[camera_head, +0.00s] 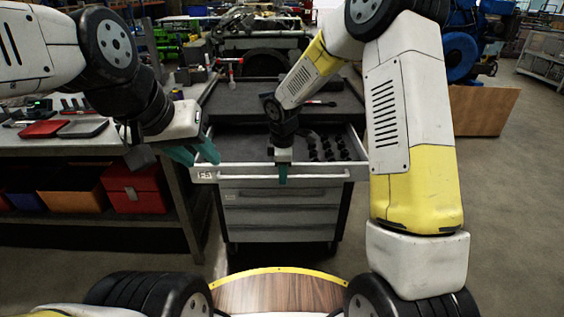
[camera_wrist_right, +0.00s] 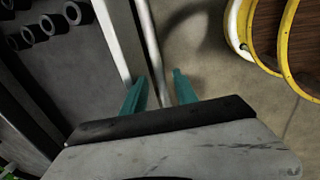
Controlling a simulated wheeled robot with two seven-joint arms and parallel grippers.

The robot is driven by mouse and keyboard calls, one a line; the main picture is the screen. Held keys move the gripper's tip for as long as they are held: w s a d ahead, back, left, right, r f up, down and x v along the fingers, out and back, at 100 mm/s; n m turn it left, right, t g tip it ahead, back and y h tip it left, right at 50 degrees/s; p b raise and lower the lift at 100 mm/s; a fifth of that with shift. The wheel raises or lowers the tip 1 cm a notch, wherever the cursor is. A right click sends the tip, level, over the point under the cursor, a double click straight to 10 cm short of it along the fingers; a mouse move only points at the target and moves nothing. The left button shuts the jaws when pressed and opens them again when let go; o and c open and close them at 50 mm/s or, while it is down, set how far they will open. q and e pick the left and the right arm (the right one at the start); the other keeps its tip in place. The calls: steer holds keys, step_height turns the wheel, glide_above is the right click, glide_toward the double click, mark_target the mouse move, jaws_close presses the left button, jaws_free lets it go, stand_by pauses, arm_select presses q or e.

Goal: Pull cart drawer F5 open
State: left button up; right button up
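Cart drawer F5 (camera_head: 225,175), labelled at its front left, is the top drawer of the tool cart and stands pulled out, its dark inside showing. Its long pale handle bar (camera_head: 325,176) runs along the front. My right gripper (camera_head: 283,174) is at the middle of this handle, pointing down. In the right wrist view, the handle bar (camera_wrist_right: 153,50) passes between the teal fingers of my right gripper (camera_wrist_right: 160,78), which stand apart with gaps beside the bar. My left gripper (camera_head: 197,153) is open and empty near the drawer's left front corner.
Several black sockets (camera_head: 322,147) lie in the drawer. Closed drawers (camera_head: 282,215) sit below. A workbench (camera_head: 100,146) with trays and coloured bins stands close on the left. A wooden panel (camera_head: 484,110) stands at the right. Floor is free at the lower right.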

step_height(320, 180, up, 8)
steer(key=s, duration=0.1)
steer(key=shift+s+f, duration=0.2)
steer(key=shift+s, duration=0.05)
steer(key=s+d+r+m+t, duration=0.2)
steer(key=s+d+r+m, duration=0.6)
steer(key=s+r, duration=0.3)
steer(key=s+d+r+m+t+y, duration=0.1)
steer(key=s+d+r+m, duration=0.1)
steer(key=s+m, duration=0.2)
steer(key=s+d+r+m+t+y, duration=0.1)
steer(key=s+d+r+m, duration=0.2)
steer(key=s, duration=0.7)
steer(key=shift+m, duration=1.2)
